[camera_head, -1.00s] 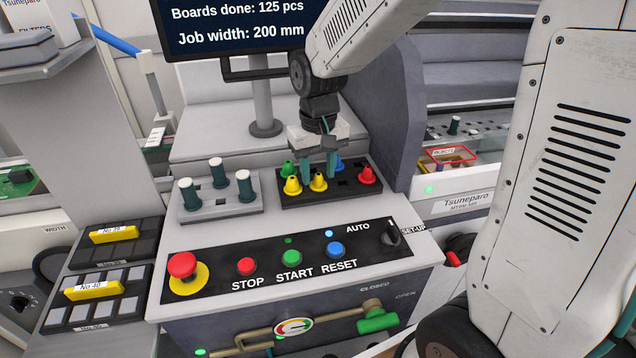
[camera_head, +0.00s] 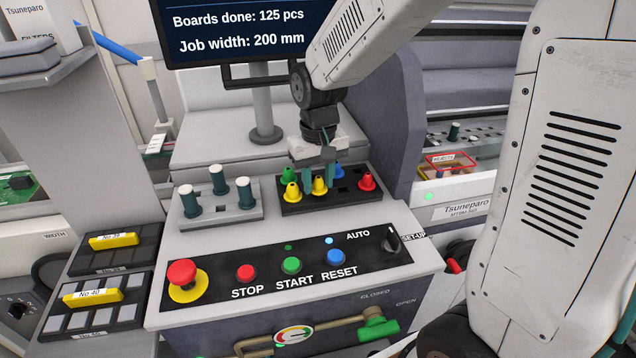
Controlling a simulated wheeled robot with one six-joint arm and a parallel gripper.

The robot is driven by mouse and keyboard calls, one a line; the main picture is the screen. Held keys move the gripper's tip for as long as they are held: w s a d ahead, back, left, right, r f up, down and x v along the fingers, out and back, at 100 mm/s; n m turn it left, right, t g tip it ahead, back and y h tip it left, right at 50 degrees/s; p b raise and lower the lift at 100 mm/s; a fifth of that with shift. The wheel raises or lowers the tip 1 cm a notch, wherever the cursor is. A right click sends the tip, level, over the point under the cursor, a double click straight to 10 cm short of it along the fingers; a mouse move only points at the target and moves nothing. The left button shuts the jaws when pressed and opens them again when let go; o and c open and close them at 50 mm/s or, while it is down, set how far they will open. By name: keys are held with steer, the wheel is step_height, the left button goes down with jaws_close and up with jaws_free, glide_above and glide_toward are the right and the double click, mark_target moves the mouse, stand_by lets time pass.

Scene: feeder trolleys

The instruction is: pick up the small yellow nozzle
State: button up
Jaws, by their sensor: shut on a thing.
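A dark nozzle holder (camera_head: 290,208) stands on the machine's top, with several coloured nozzles in it. Two yellow nozzles are at its front: the larger-looking one (camera_head: 291,192) on the left and the small yellow nozzle (camera_head: 319,186) to its right. My gripper (camera_head: 319,181) points down from above, its two dark green fingers on either side of the small yellow nozzle and shut on it. The nozzle appears to be still at holder level. The far side of the grip is hidden.
A green nozzle (camera_head: 289,175), a blue nozzle (camera_head: 338,171) and a red nozzle (camera_head: 367,181) stand close around. A grey block with dark-bodied pegs (camera_head: 245,192) is to the left. The button panel (camera_head: 215,280) lies in front, and a monitor (camera_head: 235,30) behind.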

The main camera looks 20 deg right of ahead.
steer(key=r, duration=0.1)
steer(key=s+r, duration=0.1)
steer(key=shift+r, duration=0.4)
steer(key=s+d+r, duration=0.1)
steer(key=s, duration=1.4)
steer(key=shift+d+r, duration=0.15)
steer(key=shift+d, duration=0.1)
